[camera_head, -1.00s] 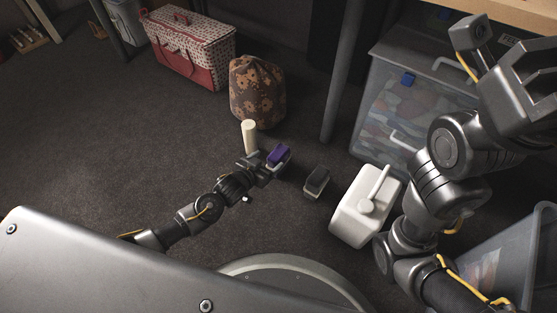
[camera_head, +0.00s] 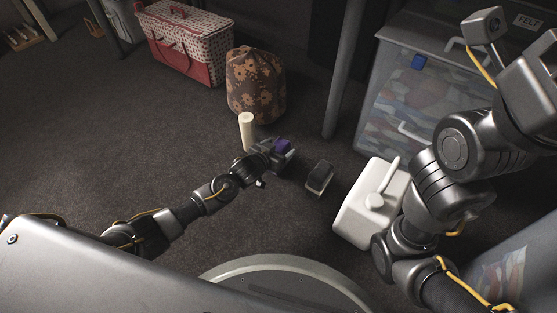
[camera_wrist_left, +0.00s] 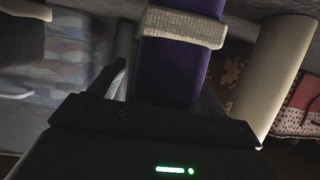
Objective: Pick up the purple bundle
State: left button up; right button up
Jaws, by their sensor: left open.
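The purple bundle (camera_head: 282,145) lies on the dark carpet in the head view, partly hidden by my left gripper (camera_head: 275,152). In the left wrist view the purple bundle (camera_wrist_left: 175,65) is close up, with a cream band (camera_wrist_left: 185,26) around it. The left gripper's jaws are open, with the bundle between or just beyond the fingers; contact cannot be made out. My right arm is folded at the right of the head view; its gripper's jaws are not clear.
A cream cylinder (camera_head: 247,132) stands just left of the bundle. A dark grey bundle (camera_head: 319,177) and a white jug-like container (camera_head: 368,208) are to the right. Behind are a brown flowered bag (camera_head: 255,88), a table leg (camera_head: 345,75) and a clear bin (camera_head: 400,110).

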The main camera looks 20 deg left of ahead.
pick_arm(q)
jog(key=c, duration=1.1)
jog(key=shift+r, duration=0.1)
